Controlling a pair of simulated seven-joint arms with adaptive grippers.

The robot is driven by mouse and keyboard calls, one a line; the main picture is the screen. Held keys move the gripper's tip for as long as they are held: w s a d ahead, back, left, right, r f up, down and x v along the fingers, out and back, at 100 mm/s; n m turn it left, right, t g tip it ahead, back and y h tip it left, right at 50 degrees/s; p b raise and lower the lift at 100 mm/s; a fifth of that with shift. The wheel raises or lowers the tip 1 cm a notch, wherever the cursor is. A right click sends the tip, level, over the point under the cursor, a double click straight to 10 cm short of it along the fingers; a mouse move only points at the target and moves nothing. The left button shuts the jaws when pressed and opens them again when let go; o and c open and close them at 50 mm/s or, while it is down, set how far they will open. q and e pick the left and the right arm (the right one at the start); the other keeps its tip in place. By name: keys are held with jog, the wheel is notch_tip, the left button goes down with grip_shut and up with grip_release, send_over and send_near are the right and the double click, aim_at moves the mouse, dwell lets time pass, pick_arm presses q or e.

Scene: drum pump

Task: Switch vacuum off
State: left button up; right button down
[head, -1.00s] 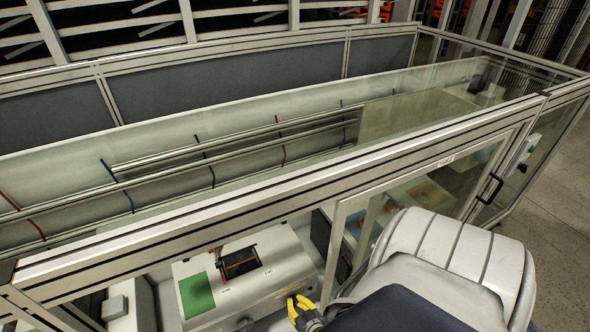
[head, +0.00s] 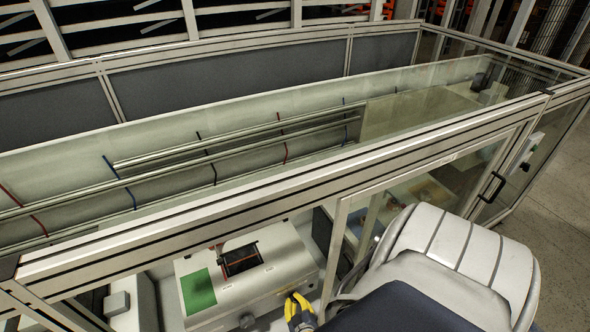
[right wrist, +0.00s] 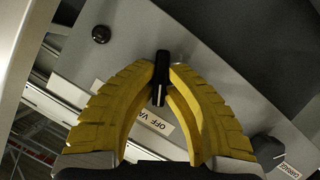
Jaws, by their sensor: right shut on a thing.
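The vacuum switch is a slim black lever-like knob (right wrist: 161,78) on the grey front panel of a machine, above a label (right wrist: 150,121) that reads "OFF VA…", the rest hidden. My right gripper (right wrist: 162,72), with yellow ribbed fingers, is shut on this knob, one finger on each side. In the head view my right gripper (head: 297,299) is at the front right of the light grey machine (head: 262,292); the knob is too small or hidden to make out there. My left gripper is not in view.
In the right wrist view a round black knob (right wrist: 101,34) is at upper left and a larger dark knob (right wrist: 267,148) at lower right. A metal frame beam (head: 290,199) with glass stands over the machine. A green pad (head: 198,291) lies on the machine's top.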

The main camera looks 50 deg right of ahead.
dwell(0.5)
jog(key=c, duration=1.5)
grip_release()
jog(key=shift+o, duration=0.2)
